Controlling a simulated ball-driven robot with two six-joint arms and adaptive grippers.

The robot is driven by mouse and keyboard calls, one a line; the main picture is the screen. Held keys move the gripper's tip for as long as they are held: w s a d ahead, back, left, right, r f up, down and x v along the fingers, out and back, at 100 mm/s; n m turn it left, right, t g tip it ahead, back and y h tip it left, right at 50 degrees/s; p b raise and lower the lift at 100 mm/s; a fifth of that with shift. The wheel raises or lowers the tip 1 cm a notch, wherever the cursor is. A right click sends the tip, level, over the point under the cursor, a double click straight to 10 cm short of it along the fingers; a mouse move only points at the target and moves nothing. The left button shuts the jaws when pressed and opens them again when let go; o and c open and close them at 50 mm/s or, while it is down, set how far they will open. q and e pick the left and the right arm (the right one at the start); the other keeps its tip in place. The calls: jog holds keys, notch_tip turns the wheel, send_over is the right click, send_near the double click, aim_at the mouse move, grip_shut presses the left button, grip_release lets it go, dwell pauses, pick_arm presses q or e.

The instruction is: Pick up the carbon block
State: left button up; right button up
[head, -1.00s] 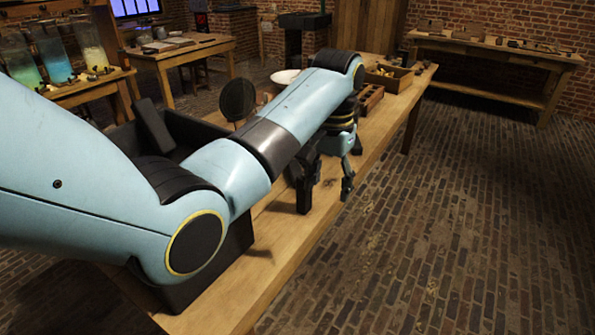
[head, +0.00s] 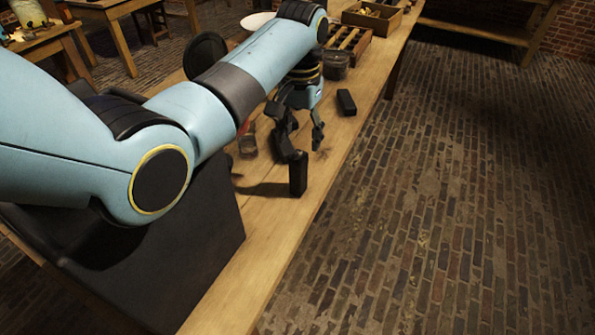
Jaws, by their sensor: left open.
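A black upright block (head: 298,175), which looks like a carbon block, stands on the wooden table near its right edge. A second small black block (head: 346,103) lies farther back near the same edge. I cannot tell for sure which one is the carbon block. My left gripper (head: 301,143) is open and points down just behind the upright block. Its jaws look empty. One dark finger partly overlaps the upright block's top in the picture, and I cannot tell if they touch. My right gripper is not in view.
The wooden table (head: 270,250) carries a large black box (head: 205,240) at the near left. A dark round disc (head: 205,55), a small reddish jar (head: 247,138), a dark lidded pot (head: 335,64) and a compartmented wooden rack (head: 348,42) stand farther back. Open brick floor lies to the right.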

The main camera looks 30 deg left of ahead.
aim_at(298, 154)
pick_arm(q)
jog(key=f, duration=0.6)
jog(key=shift+s, duration=0.35)
jog(key=shift+c, duration=0.2)
grip_shut()
